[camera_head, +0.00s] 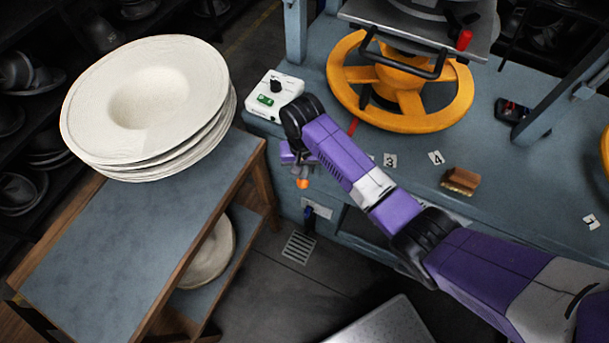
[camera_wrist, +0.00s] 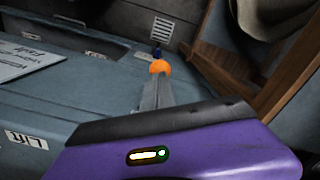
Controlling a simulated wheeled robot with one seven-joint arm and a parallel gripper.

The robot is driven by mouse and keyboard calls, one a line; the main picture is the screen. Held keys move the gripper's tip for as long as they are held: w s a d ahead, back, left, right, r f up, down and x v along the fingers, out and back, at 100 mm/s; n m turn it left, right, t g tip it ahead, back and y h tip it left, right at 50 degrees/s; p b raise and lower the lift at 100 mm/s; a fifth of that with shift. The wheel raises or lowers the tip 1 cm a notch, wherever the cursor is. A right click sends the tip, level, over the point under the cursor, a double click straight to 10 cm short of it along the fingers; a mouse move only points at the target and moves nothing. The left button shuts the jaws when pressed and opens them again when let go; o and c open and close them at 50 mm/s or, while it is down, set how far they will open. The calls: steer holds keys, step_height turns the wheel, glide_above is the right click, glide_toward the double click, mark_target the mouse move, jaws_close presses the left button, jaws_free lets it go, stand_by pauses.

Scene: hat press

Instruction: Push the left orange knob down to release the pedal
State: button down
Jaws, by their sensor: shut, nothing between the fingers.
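The orange knob (camera_head: 302,183) shows just below my gripper (camera_head: 299,170) at the left front edge of the blue-grey press table. It also shows as an orange ball (camera_wrist: 159,67) in the wrist view, right beyond the tips of my gripper (camera_wrist: 157,80). My gripper is shut and empty, with its fingers pointing toward the knob. I cannot tell whether the tips touch it or stop just short. A small dark blue part (camera_head: 308,214) is below the knob; I cannot tell if it belongs to the pedal. No pedal is clearly visible.
A wooden-framed cart (camera_head: 110,240) with stacked white hats (camera_head: 150,105) stands to the left. On the press table (camera_head: 480,160) are a white control box (camera_head: 274,92), an orange handwheel (camera_head: 345,75) and a brown block (camera_head: 460,180). A floor drain (camera_head: 299,247) lies below.

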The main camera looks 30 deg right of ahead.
steer(key=shift+f+b, duration=1.3)
steer(key=shift+f, duration=1.1)
steer(key=shift+r, duration=0.2)
step_height(320, 180, up, 8)
steer(key=p, duration=0.8)
